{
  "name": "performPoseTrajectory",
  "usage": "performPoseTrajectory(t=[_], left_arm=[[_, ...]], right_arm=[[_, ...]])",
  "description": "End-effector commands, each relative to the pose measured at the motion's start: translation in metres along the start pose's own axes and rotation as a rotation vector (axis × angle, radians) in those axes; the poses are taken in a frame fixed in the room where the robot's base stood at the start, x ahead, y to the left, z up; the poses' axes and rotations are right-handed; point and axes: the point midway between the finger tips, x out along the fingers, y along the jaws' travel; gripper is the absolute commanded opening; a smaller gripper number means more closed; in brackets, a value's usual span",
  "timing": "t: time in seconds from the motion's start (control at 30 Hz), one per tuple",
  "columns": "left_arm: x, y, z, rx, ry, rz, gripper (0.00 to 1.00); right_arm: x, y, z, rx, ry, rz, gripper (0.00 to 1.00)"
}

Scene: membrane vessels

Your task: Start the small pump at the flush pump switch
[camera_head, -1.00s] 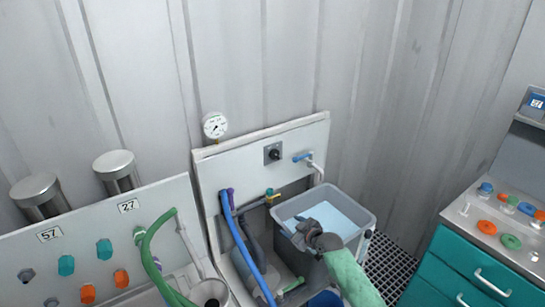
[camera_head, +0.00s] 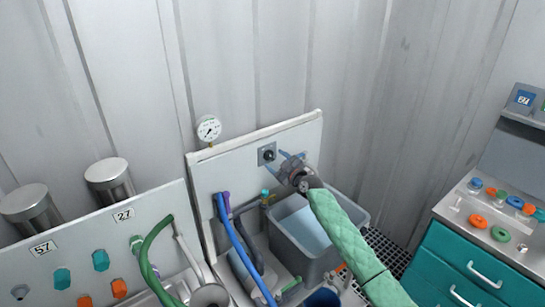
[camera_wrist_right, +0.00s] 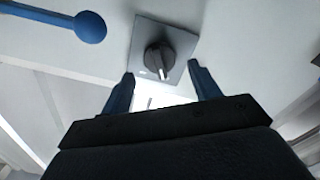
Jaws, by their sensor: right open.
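The flush pump switch (camera_head: 268,155) is a black rotary knob on a grey square plate, set in the upright white panel (camera_head: 235,165). In the right wrist view the switch knob (camera_wrist_right: 159,58) has a pale pointer mark and lies just beyond my fingertips, between them in the picture. My right gripper (camera_head: 282,163) is open and empty, just right of the switch in the head view. The right gripper's two blue fingers also show in the right wrist view (camera_wrist_right: 162,80), apart from the knob. My left gripper is not in view.
A grey water tub (camera_head: 298,245) stands below my right arm. A pressure gauge (camera_head: 208,128) is above the panel's left end. Blue hose (camera_head: 236,245) hangs left of the tub. A teal cabinet (camera_head: 460,270) is at right.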

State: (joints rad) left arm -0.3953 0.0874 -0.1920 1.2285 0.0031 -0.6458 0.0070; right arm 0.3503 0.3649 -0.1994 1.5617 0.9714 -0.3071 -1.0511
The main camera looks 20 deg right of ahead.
Motion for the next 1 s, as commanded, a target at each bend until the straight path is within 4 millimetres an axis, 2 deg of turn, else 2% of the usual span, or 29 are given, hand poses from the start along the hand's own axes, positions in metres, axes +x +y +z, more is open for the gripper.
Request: performPoseTrajectory(t=[0.2,0.57,0.67,0.8,1.0], left_arm=[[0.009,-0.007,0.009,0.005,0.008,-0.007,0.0],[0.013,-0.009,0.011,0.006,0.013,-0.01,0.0],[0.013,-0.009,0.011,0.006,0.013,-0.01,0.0],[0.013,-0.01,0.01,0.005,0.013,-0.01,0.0],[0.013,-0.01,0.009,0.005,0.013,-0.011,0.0]], right_arm=[[0.022,0.0,-0.001,0.001,0.0,-0.001,0.62],[0.026,-0.001,0.001,0.001,-0.001,-0.001,0.62],[0.026,-0.001,0.001,0.001,-0.001,-0.001,0.46],[0.026,-0.001,0.001,0.001,-0.001,-0.001,0.19],[0.026,-0.001,0.001,0.008,0.0,-0.001,0.19]])
